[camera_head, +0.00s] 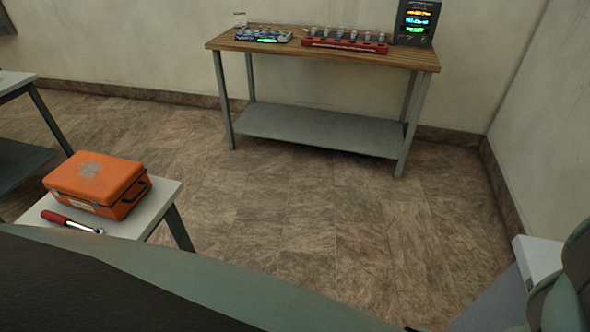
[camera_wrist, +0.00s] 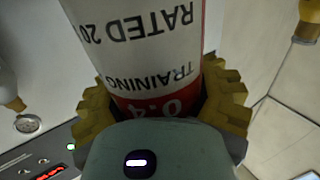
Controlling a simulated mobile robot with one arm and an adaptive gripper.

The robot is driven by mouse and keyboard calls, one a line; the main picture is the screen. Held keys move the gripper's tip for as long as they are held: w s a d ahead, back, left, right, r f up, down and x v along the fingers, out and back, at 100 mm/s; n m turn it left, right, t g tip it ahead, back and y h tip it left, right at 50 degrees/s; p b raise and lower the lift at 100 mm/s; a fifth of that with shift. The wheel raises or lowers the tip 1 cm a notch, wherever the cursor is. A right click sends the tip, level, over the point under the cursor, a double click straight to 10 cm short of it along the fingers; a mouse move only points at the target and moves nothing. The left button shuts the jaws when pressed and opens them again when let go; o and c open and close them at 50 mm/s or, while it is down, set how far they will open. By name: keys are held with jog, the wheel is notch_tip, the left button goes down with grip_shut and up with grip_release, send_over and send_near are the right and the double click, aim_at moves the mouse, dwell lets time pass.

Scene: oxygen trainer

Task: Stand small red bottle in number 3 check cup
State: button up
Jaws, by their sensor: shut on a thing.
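The small red bottle (camera_wrist: 150,45) fills the upper middle of the wrist view. It has a white band printed "TRAINING" and "RATED 20" and a red band marked "0.4", with the lettering upside down. My gripper (camera_wrist: 170,100) is shut on it, with a yellow ribbed finger on each side. The bottle's ends are out of the picture. In the head view neither the bottle nor my gripper shows. I cannot make out the number 3 check cup in either view.
In the wrist view a panel (camera_wrist: 35,165) with red digits and a round gauge (camera_wrist: 27,123) are at left. In the head view a wooden bench (camera_head: 275,45) holds a red rack (camera_head: 345,44) and a display (camera_head: 416,22). An orange case (camera_head: 95,182) is at left. The middle floor is clear.

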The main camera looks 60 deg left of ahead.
jog(key=o, duration=1.5)
jog(key=shift+f, duration=0.1)
